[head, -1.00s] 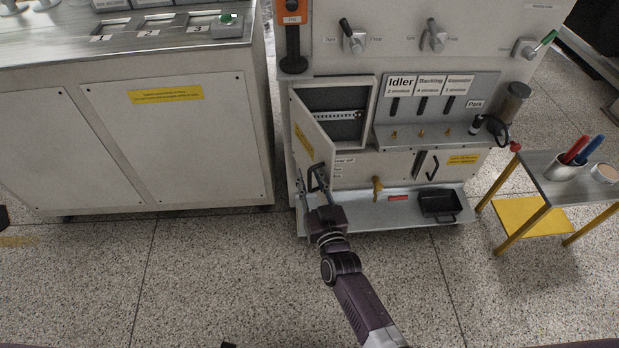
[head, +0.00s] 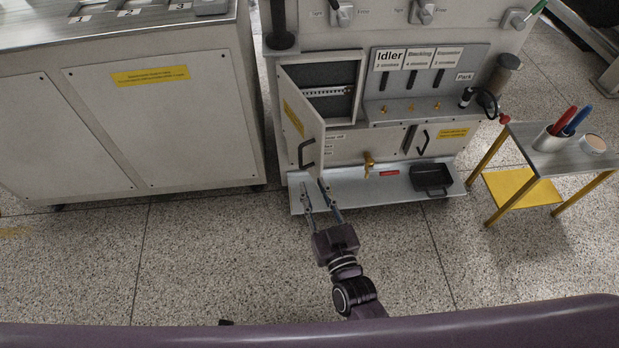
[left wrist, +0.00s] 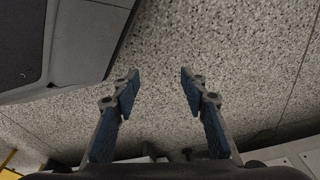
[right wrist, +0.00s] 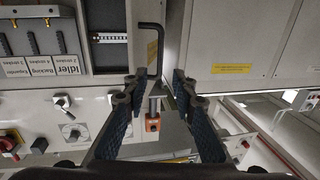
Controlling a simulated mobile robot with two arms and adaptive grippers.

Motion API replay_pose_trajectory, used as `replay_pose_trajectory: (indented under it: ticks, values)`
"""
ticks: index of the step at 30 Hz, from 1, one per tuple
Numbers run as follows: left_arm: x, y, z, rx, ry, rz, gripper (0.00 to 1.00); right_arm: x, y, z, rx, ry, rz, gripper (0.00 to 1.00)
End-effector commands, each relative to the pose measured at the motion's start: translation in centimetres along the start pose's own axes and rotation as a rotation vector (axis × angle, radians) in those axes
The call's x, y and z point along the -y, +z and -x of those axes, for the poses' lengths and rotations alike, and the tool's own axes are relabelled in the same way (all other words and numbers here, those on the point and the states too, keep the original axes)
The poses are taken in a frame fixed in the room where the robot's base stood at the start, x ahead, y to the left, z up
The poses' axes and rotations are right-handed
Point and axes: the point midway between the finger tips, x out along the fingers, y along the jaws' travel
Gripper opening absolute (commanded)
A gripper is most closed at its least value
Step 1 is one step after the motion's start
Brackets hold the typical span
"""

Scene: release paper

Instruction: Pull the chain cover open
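The chain cover (head: 296,122) is a pale hinged door with a yellow label and a dark handle (head: 306,153). It stands swung outward, showing the dark recess with the chain (head: 329,92). My right gripper (head: 316,184) is open and empty, with its fingers apart just below and in front of the handle.
A grey tray shelf (head: 357,191) with a black bin (head: 431,178) and a brass tap (head: 369,163) lies below the recess. A metal cabinet (head: 160,125) stands close on the left. A small table (head: 535,165) with pens stands right. The floor in front is clear.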

Motion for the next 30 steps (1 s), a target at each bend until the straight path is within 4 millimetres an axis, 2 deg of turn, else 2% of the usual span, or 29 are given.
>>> replay_pose_trajectory:
  ticks: [9, 13, 16, 20, 21, 23, 27, 30]
  values:
    - [0.0, 0.0, 0.0, 0.000, 0.000, -0.001, 0.40, 0.0, 0.0, 0.3, 0.000, 0.000, 0.000, 0.25]
    - [0.0, -0.6, 0.1, -0.008, 0.000, 0.000, 0.40, -0.8, 0.4, 0.2, 0.009, 0.008, -0.022, 0.11]
    - [0.1, -2.2, 0.6, -0.031, -0.001, 0.002, 0.40, -3.8, 1.7, 0.0, 0.042, 0.036, -0.114, 0.00]
    - [0.2, -5.8, 2.7, -0.085, -0.003, 0.005, 0.40, -9.6, 3.7, -0.5, 0.103, 0.082, -0.352, 0.00]
    - [0.2, -7.0, 3.7, -0.103, -0.004, 0.005, 0.40, -11.3, 4.0, -0.6, 0.119, 0.090, -0.443, 0.00]
    - [0.3, -8.5, 5.3, -0.129, -0.005, 0.007, 0.40, -13.5, 4.2, -0.8, 0.141, 0.092, -0.580, 0.00]
    - [0.4, -11.5, 9.5, -0.192, -0.007, 0.009, 0.40, -16.9, 2.7, -1.3, 0.178, 0.049, -0.895, 0.00]
    - [0.5, -13.0, 12.9, -0.235, -0.009, 0.011, 0.40, -17.9, 0.4, -1.4, 0.206, -0.025, -1.106, 0.00]
